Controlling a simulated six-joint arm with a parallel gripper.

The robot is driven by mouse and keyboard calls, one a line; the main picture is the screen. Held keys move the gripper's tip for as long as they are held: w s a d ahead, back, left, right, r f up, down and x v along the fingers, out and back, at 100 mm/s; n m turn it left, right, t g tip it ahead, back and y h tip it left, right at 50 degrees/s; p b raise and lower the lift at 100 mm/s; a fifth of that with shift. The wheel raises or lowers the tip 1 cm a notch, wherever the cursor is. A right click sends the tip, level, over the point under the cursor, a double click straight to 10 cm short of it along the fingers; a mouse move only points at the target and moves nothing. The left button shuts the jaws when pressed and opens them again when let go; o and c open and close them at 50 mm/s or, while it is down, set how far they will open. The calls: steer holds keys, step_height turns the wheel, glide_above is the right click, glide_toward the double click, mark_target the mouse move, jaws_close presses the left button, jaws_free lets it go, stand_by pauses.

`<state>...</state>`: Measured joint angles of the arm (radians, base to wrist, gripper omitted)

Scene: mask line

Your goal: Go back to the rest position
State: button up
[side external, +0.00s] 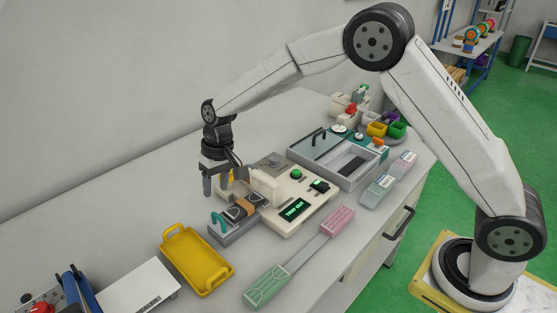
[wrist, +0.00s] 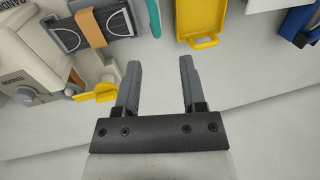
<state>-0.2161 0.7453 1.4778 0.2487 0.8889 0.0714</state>
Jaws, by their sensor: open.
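My gripper (side external: 221,181) hangs pointing down over the back of the white table (side external: 110,225), beside a beige machine with a green lit display. In the wrist view my gripper (wrist: 159,72) has its two fingers wide apart, with only bare table between them. A grey fixture (side external: 232,232) with an orange band and a teal handle stands in front of the gripper in the side view. The gripper holds nothing. A small yellow part (wrist: 98,94) shows just left of the fingers in the wrist view, apart from or behind the left finger; I cannot tell which.
A yellow tray (side external: 197,262) lies at the front left of the gripper. The beige machine (side external: 298,195) and a grey tray (side external: 338,160) stand to the right. Pink and green blocks (side external: 268,285) lie along the front. The wall (side external: 90,100) rises close behind.

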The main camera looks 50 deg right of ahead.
steer(key=shift+d, duration=0.1)
steer(key=s+d+r+t+h, duration=0.1)
steer(key=s+d, duration=0.6)
steer(key=s, duration=0.4)
steer(key=s+d+r+t+h, duration=0.1)
steer(key=s+d, duration=0.6)
steer(key=s, duration=0.5)
steer(key=shift+s+d+t, duration=0.15)
steer(key=shift+d+t, duration=0.15)
